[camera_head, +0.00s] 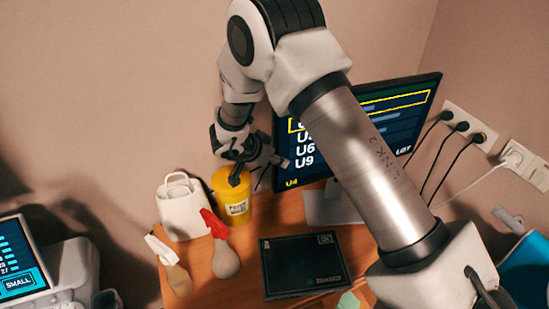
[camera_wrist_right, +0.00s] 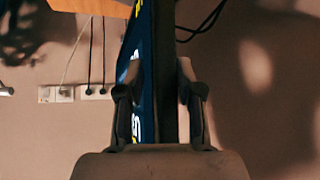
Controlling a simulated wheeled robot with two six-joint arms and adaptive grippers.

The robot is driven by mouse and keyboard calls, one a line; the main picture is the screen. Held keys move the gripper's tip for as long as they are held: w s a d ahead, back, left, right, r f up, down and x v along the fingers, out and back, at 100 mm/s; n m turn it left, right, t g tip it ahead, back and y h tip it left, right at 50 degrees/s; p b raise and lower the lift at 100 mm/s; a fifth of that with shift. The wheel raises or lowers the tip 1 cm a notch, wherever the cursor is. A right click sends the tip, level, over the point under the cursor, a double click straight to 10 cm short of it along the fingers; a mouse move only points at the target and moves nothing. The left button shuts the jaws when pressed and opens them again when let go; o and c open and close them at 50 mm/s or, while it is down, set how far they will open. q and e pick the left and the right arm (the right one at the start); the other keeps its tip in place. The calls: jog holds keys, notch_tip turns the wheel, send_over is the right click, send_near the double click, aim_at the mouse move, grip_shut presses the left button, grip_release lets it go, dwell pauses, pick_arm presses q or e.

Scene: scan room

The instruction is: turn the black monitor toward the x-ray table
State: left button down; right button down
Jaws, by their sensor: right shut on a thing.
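The black monitor (camera_head: 404,112) stands on a pale stand on the wooden desk, its lit screen facing the head camera. My right arm crosses in front of it and hides much of the screen. My right gripper (camera_head: 268,171) is at the monitor's left edge in the head view. In the right wrist view the monitor (camera_wrist_right: 165,60) shows edge-on between the two fingers (camera_wrist_right: 157,88), one on each side, and the gripper is shut on it. My left gripper is not in view. I cannot make out the x-ray table.
Cables run from wall sockets (camera_head: 468,128) behind the monitor. A device with a screen (camera_head: 18,258) stands at left.

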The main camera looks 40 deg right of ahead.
jog(key=c, duration=0.7)
grip_release()
jog(key=shift+d, duration=0.1)
jog(key=shift+c, duration=0.2)
jog(key=shift+s+d+f, duration=0.1)
jog(key=shift+d, duration=0.25)
jog(key=v, duration=1.2)
